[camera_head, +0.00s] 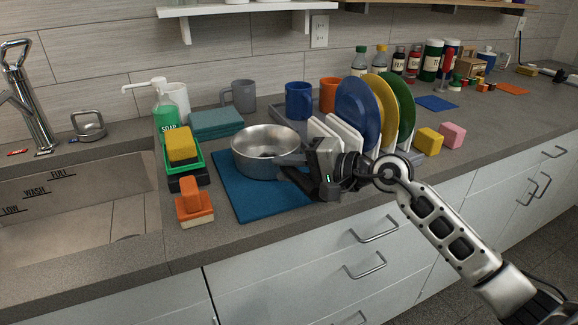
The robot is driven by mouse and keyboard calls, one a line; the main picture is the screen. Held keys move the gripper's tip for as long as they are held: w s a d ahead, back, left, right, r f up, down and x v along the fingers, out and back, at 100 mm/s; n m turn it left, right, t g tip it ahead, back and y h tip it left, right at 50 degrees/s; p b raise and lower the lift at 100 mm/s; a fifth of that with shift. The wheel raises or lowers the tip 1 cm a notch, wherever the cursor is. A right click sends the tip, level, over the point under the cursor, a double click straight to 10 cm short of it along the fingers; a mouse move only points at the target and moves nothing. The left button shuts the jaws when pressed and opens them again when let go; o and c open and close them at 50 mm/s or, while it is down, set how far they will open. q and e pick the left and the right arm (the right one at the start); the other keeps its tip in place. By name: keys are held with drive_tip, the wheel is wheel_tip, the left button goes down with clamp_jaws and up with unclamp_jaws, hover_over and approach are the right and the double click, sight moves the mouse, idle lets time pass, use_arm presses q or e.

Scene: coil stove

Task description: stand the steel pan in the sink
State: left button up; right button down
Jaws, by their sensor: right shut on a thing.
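The steel pan (262,142) is a shiny round pan over the blue mat (232,190) on the counter. It looks upright, and I cannot tell whether it touches the mat. Its handle points right, toward my right gripper (298,168). My right gripper is shut on the handle, and its fingers hide part of it. The sink (75,215) is at the left, a grey basin with the marks FULL, WASH and LOW on its wall. My left gripper is out of view.
Between pan and sink stand a soap bottle (165,108), a yellow sponge (181,145) in a green holder and an orange brush (193,205). A tap (30,100) rises behind the sink. A rack with plates (358,112) stands right of the pan.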

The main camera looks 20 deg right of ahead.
drive_tip(key=shift+r, duration=0.15)
drive_tip(key=shift+f+b, duration=0.2)
drive_tip(key=shift+b, duration=0.1)
drive_tip(key=c, duration=1.6)
unclamp_jaws()
drive_tip(key=shift+f, duration=0.2)
drive_tip(key=o, duration=0.4)
drive_tip(key=shift+c, duration=0.2)
drive_tip(key=shift+r, duration=0.1)
